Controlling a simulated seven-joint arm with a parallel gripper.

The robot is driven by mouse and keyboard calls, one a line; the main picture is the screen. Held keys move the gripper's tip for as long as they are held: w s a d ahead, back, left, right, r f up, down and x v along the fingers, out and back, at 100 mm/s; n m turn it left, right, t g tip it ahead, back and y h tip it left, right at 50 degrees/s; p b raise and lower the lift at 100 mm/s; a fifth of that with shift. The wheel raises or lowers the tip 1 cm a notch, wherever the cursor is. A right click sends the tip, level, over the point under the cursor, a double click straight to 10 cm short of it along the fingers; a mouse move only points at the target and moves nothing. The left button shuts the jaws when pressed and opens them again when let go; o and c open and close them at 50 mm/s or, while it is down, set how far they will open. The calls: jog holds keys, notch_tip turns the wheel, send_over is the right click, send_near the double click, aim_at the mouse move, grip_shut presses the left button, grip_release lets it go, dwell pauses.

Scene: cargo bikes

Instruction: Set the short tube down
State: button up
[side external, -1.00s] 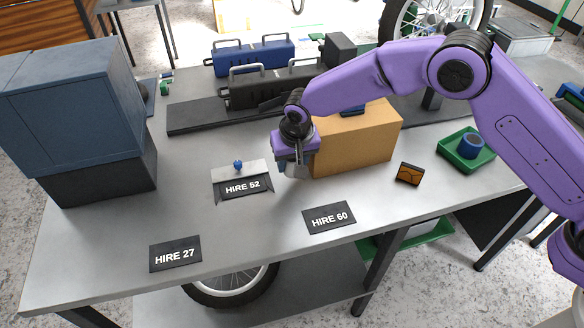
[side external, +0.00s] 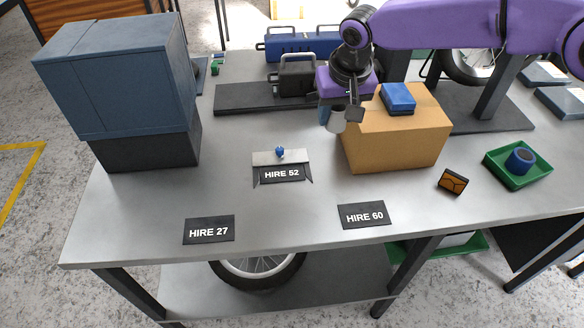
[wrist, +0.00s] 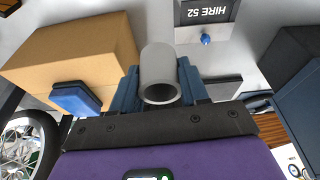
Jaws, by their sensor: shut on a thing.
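My gripper (side external: 338,112) is shut on a grey short tube (wrist: 158,80) and holds it between its blue-grey fingers. The wrist view shows the tube's open, hollow end. In the side external view the tube (side external: 336,122) hangs below the fingers, at the left front of a cardboard box (side external: 400,145). It appears to be above the bench (side external: 240,140); its exact height cannot be told.
A HIRE 52 holder (side external: 282,173) with a blue knob stands to the left. HIRE 60 (side external: 363,215) and HIRE 27 (side external: 209,231) plates lie near the front edge. A blue block (side external: 398,97) rests on the box. A green tray (side external: 518,168) stands at right.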

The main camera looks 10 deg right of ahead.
jog(key=s+a+f+n+y, duration=0.1)
jog(key=s+a+f+n, duration=0.15)
jog(key=s, duration=0.45)
jog(key=s+a+f+n, duration=0.2)
jog(key=s+n, duration=0.1)
jog(key=s, duration=0.5)
send_over(265, 204)
jog(key=s, duration=0.1)
jog(key=f, duration=0.9)
jog(key=shift+d, duration=0.4)
jog(key=shift+a+f, duration=0.15)
jog(key=shift+f, duration=0.2)
jog(key=shift+f+y, duration=0.3)
jog(key=shift+f, duration=1.1)
jog(key=shift+f, duration=0.15)
jog(key=o, duration=1.2)
